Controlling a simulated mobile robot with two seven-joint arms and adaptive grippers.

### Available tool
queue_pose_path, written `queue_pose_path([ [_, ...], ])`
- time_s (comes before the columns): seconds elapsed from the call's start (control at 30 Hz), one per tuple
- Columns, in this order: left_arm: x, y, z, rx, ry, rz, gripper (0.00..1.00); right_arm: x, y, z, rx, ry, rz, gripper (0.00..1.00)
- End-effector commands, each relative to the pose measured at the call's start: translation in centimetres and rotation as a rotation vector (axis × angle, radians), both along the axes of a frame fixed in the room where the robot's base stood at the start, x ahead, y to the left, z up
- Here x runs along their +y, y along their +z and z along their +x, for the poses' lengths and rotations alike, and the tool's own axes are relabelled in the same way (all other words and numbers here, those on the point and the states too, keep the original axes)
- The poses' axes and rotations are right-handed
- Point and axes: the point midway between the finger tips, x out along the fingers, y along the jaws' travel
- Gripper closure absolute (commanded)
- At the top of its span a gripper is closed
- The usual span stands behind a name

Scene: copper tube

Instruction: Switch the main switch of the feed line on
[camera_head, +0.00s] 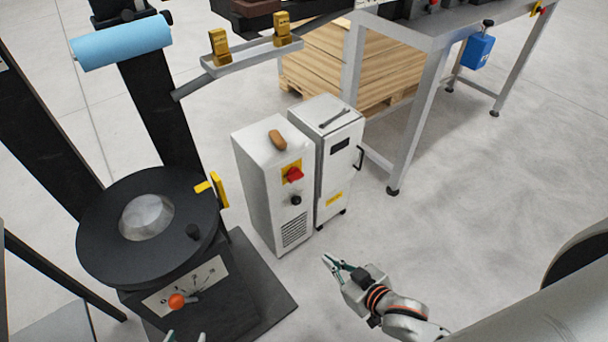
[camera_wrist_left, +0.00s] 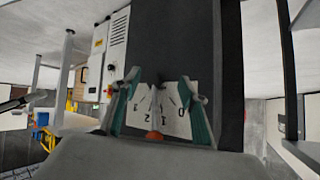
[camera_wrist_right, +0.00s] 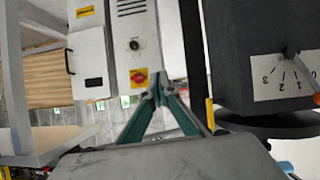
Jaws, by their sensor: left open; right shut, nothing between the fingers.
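The main switch (camera_head: 293,174) is a red rotary knob on a yellow plate, on the front of a white cabinet (camera_head: 262,190). It also shows in the right wrist view (camera_wrist_right: 138,77), just left of my right fingertips in the picture; whether it is on or off I cannot tell. My right gripper (camera_head: 332,263) is shut and empty, apart from the cabinet, below and right of the switch in the head view. My left gripper (camera_head: 185,337) is open and empty at the bottom edge, near the dial panel (camera_head: 186,285); its fingers also show in the left wrist view (camera_wrist_left: 157,88).
A black round-topped machine (camera_head: 100,225) with an orange-knobbed lever (camera_head: 177,301) stands at left. A second white cabinet (camera_head: 338,170) with a black handle adjoins the switch cabinet. A black knob (camera_head: 296,200) sits below the switch. A metal table (camera_head: 425,35) stands behind; floor at right is clear.

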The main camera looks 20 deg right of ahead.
Motion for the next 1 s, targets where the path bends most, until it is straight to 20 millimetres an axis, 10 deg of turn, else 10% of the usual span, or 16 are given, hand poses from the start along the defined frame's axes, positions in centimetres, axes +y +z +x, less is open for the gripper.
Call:
queue_pose_path([
  [0.5, 0.2, -3.5, 1.3, -0.027, -0.025, 0.031, 0.57, -4.5, 2.5, 20.7, -0.185, 0.041, 0.125, 1.00],
  [1.0, 0.2, -3.8, 1.4, -0.026, -0.030, 0.038, 0.57, -7.1, 4.7, 25.0, -0.216, 0.024, 0.157, 1.00],
])
